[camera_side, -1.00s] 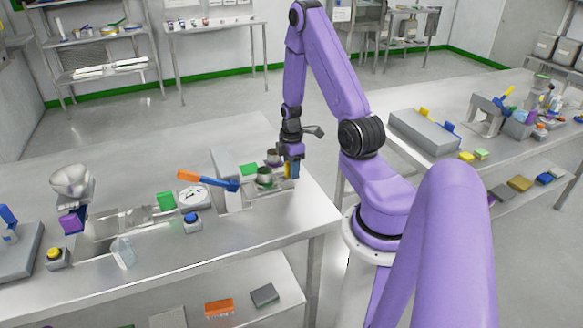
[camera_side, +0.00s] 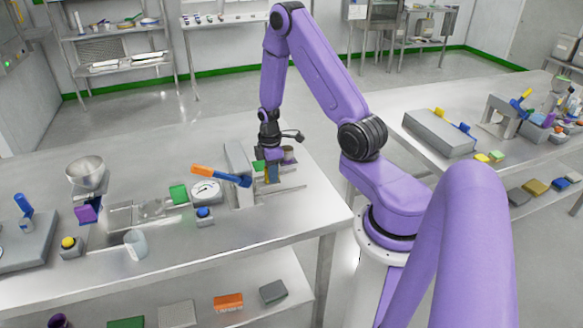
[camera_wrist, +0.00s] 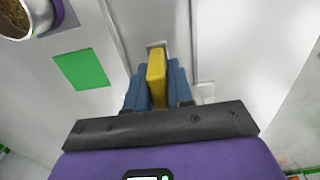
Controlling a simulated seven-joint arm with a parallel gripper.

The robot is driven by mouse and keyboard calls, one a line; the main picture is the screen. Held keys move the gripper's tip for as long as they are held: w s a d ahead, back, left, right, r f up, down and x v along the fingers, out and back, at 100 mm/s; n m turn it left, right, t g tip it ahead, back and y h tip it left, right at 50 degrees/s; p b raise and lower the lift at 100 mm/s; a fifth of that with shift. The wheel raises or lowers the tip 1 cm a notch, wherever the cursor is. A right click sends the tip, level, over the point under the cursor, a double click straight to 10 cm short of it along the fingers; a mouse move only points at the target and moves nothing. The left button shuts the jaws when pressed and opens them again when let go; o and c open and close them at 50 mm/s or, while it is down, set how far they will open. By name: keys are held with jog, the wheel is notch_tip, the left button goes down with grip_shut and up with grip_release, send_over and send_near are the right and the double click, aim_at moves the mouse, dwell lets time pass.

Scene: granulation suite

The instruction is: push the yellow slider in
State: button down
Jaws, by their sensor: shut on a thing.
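The yellow slider (camera_wrist: 157,78) stands between the blue fingers of my gripper (camera_wrist: 157,88) in the wrist view. The fingers are shut on it from both sides. Beyond its far end, a narrow slot runs in a pale grey surface. In the side view, my gripper (camera_side: 271,174) is down at the grey fixture (camera_side: 240,165) near the right end of the front bench, just right of its upright plate. Only a little yellow shows there, and the slider's lower part is hidden.
A blue lever with an orange grip (camera_side: 222,176) sticks out left of the fixture. A round dial (camera_side: 206,190), a green block (camera_side: 178,194) and a blue button (camera_side: 204,214) are further left.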

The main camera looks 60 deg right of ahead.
jog(key=shift+w+a, duration=0.6)
jog(key=shift+w, duration=0.05)
jog(key=c, duration=1.1)
grip_release()
jog(key=shift+a, duration=0.1)
jog(key=shift+r, duration=0.1)
jog(key=shift+r, duration=0.2)
notch_tip(320, 180, up, 17)
jog(key=shift+f, duration=0.1)
